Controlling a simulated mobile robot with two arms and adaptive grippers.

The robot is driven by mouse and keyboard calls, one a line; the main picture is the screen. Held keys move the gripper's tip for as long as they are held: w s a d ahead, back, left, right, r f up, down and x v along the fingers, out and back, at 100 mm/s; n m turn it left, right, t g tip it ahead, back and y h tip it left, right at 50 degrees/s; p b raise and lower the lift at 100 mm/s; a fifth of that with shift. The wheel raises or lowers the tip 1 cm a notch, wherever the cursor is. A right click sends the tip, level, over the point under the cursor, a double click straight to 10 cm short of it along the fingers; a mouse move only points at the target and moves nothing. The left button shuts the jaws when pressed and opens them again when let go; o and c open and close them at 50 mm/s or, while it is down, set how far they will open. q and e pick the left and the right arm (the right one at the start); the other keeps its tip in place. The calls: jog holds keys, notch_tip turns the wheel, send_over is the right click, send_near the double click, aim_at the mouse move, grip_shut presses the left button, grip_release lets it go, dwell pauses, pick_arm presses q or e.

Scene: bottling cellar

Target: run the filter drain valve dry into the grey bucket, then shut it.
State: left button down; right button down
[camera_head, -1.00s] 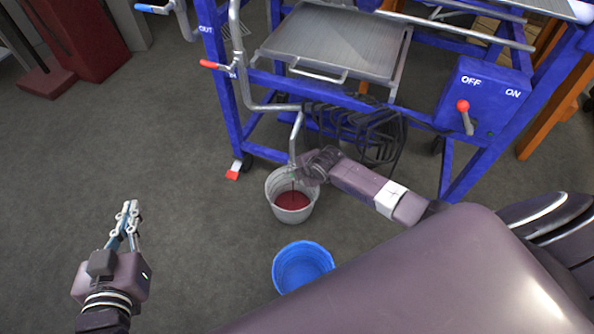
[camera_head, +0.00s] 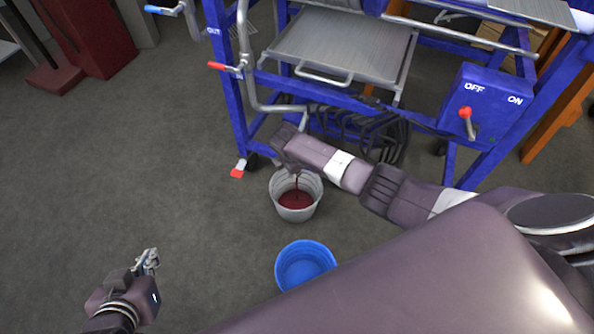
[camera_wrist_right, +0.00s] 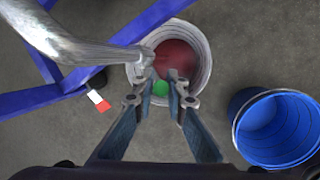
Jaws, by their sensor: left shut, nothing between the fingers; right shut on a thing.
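The grey bucket (camera_head: 275,190) stands on the floor under the filter's drain pipe, with dark red liquid (camera_head: 295,200) in it; it also shows in the right wrist view (camera_wrist_right: 205,62). A dark red stream (camera_head: 297,181) falls into it in the head view. The metal drain pipe (camera_wrist_right: 75,45) ends over the bucket. My right gripper (camera_wrist_right: 160,84) is closed around a small green part (camera_wrist_right: 160,89) at the pipe's end, apparently the drain valve handle. The valve body is mostly hidden in the head view by my right arm. My left gripper (camera_head: 148,260) is shut and empty above open floor.
A blue bucket (camera_head: 280,272) stands in front of the grey one. The blue filter frame (camera_head: 228,90) has a red-handled lever (camera_head: 222,67) and an OFF/ON switch box (camera_head: 485,110). Black cable (camera_head: 365,130) hangs under it.

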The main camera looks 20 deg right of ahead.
jog(key=shift+w+a+r+g+h+b, duration=0.1)
jog(key=shift+w+a+g+h+b, duration=0.2)
jog(key=shift+g+h+b, duration=0.1)
pick_arm(q)
jog(key=w+r+t, duration=0.1)
jog(key=w+d+r, duration=0.1)
jog(key=w+r+t, duration=0.1)
jog(key=r, duration=0.1)
jog(key=shift+w+d+t+h, duration=0.25)
jog(key=shift+w+t+h, duration=0.05)
jog(key=shift+w+h, duration=0.1)
pick_arm(e)
jog(key=c, duration=2)
grip_release()
jog(key=shift+o, duration=0.2)
jog(key=v, duration=1.2)
jog(key=shift+a, duration=0.1)
